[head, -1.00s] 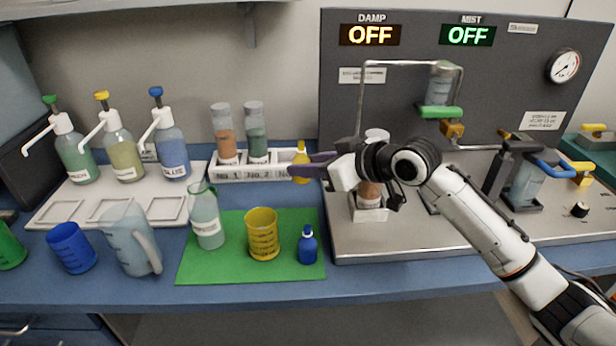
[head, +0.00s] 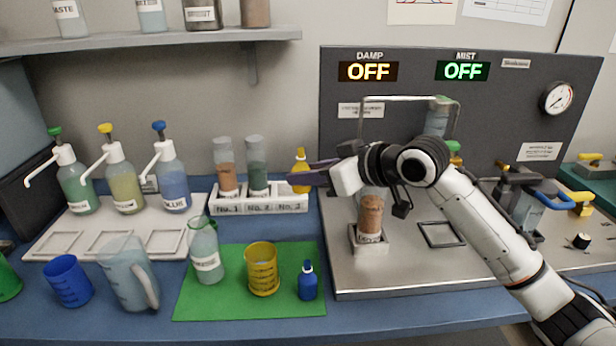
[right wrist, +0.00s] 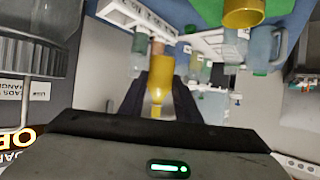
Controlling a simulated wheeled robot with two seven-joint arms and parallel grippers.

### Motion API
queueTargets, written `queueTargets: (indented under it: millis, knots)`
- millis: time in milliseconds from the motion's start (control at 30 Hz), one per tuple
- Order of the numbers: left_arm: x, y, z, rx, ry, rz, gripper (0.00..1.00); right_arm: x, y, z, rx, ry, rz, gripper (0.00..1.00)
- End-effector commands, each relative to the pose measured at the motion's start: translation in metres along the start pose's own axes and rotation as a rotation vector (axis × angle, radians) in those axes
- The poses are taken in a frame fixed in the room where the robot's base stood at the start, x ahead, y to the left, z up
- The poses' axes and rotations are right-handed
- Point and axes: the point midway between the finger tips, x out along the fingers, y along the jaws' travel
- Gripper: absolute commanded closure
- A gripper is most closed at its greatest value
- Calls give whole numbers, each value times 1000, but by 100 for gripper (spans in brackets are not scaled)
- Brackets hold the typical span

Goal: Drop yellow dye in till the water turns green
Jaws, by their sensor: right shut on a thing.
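My right gripper (head: 312,176) is shut on a small yellow dye bottle (head: 299,172). It holds the bottle upright in front of the right end of the white rack; I cannot tell if its base clears the rack. In the right wrist view the yellow bottle (right wrist: 160,82) sits between the dark fingers. A yellow measuring beaker (head: 262,284) stands on the green mat (head: 228,307); its contents are hard to make out. A small blue bottle (head: 307,284) stands right of it. My left gripper is not in view.
The white rack (head: 285,206) holds two sample jars. A labelled flask (head: 205,262) stands on the mat, with a clear jug (head: 128,280) and blue beaker (head: 67,279) to its left. Pump bottles stand behind. The metal machine base (head: 395,280) with a jar (head: 371,214) is right.

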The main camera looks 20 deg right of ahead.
Motion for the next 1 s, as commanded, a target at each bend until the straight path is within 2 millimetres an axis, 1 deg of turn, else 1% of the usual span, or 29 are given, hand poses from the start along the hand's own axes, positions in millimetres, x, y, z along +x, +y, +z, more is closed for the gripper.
queueTargets:
  millis: [167, 267, 367, 467, 567, 700, 900, 1000]
  knots:
    - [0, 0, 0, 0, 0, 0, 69, -1, -1, -1, 0, 1, 1, 93]
    - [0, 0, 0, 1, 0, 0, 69, -3, -6, 1, 1, 1, 5, 93]
    - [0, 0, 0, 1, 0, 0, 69, -7, -16, 6, 8, 1, 17, 93]
    - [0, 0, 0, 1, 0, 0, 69, -16, -29, 12, 22, 1, 48, 93]
    - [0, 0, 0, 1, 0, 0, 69, -29, -41, 17, 46, 3, 99, 93]
    - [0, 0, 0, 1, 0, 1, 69, -54, -54, 19, 94, 6, 198, 93]
    - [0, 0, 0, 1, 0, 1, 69, -91, -63, 20, 164, 8, 341, 93]
    - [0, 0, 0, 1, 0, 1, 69, -105, -64, 20, 189, 6, 391, 93]
